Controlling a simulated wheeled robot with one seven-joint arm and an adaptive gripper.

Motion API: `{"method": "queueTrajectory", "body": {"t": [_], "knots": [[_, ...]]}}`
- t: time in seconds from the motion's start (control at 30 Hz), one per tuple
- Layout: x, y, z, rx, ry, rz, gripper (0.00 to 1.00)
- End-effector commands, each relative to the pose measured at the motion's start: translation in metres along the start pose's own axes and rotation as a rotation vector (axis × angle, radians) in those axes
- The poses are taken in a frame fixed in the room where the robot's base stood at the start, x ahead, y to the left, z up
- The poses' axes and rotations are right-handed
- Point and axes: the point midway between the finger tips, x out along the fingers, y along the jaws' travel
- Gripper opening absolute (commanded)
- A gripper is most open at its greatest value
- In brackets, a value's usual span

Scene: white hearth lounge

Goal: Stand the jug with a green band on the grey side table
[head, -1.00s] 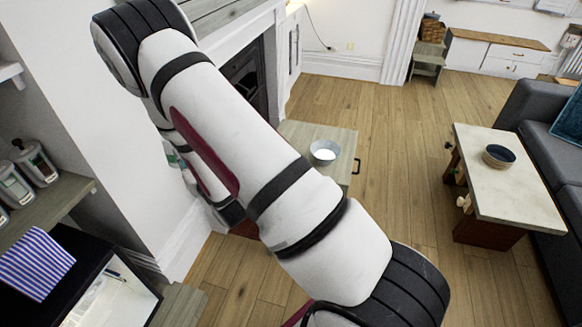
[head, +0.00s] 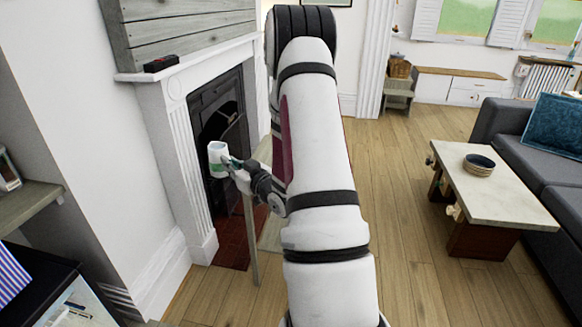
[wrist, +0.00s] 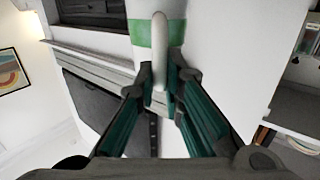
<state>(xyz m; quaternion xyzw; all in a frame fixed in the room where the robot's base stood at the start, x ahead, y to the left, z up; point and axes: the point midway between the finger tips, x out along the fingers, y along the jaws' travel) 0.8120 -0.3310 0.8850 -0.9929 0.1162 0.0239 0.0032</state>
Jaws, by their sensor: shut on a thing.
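The white jug with a green band (head: 217,153) is held up in front of the dark fireplace in the head view. In the wrist view the jug (wrist: 174,12) shows its green band and pale handle at the top. My gripper (head: 233,166) is shut on the jug's handle; its two green-lined fingers (wrist: 160,88) lie on either side of it. The jug looks roughly upright and touches no furniture that I can see. A narrow strip of a grey-topped table (head: 269,236) shows left of my arm, which hides most of it.
The white fireplace surround (head: 180,160) is close behind and left of the jug. A low pale-topped table (head: 500,200) with a dark bowl (head: 479,164) stands at right before a grey sofa (head: 545,150). Open wooden floor (head: 405,200) lies between it and my arm.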

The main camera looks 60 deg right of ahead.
Motion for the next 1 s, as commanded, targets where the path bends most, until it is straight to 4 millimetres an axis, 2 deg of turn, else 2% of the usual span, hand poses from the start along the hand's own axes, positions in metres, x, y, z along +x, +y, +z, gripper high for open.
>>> {"method": "queueTrajectory", "body": {"t": [0.03,0.3,0.5,0.67,0.77,0.83,1.0], "knots": [[-0.004,0.021,0.009,0.0,0.004,0.022,0.0],[-0.047,0.101,0.031,0.001,0.003,0.08,0.0],[-0.079,0.138,0.044,0.003,0.001,0.11,0.0],[-0.093,0.151,0.047,0.005,0.001,0.121,0.0],[-0.089,0.155,0.048,0.004,0.002,0.121,0.0],[-0.08,0.16,0.049,0.004,0.001,0.12,0.0],[-0.042,0.176,0.051,0.004,0.003,0.12,0.0]]}}
